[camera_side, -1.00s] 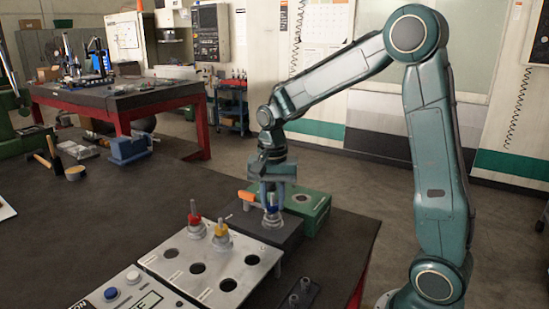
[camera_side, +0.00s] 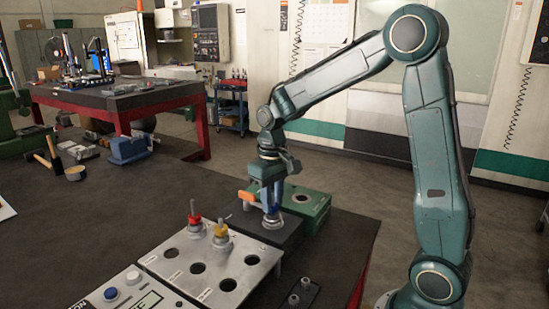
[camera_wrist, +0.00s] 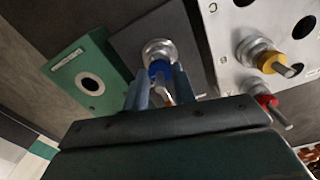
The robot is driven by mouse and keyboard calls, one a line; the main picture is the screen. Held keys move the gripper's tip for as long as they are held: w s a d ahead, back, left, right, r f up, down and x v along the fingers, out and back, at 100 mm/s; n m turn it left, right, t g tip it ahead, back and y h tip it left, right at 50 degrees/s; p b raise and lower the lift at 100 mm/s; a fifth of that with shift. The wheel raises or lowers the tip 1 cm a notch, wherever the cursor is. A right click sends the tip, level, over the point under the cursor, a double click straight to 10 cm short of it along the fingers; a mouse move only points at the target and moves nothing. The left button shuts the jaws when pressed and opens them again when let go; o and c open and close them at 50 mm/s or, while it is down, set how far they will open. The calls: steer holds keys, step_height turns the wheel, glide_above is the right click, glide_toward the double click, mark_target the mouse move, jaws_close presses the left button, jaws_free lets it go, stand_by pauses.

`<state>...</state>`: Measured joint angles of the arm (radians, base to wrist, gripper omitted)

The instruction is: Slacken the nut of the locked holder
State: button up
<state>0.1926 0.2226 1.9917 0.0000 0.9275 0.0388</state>
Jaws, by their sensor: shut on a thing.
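The locked holder stands upright in a dark block (camera_side: 240,224); its pale metal flange (camera_side: 271,222) shows low between block and gripper. In the wrist view its blue nut (camera_wrist: 160,68) sits above the metal flange (camera_wrist: 158,48). My gripper (camera_side: 272,211) points straight down over the holder, its fingers closed on either side of the blue nut. In the wrist view the fingertips (camera_wrist: 161,76) hide the nut's sides. An orange piece (camera_side: 248,196) sticks out left of the fingers in the side view; I cannot tell what it is attached to.
A green block with a round hole (camera_side: 316,206) stands right behind the dark block. A pale plate (camera_side: 238,262) in front carries holders with a red nut (camera_side: 194,219) and a yellow nut (camera_side: 221,231), beside empty holes. A control box (camera_side: 128,292) lies front left.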

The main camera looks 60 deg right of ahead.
steer(key=shift+n, duration=0.6)
steer(key=o, duration=1)
steer(key=shift+r, duration=0.1)
step_height(320, 180, up, 14)
steer(key=shift+s, duration=0.1)
stand_by(0.5)
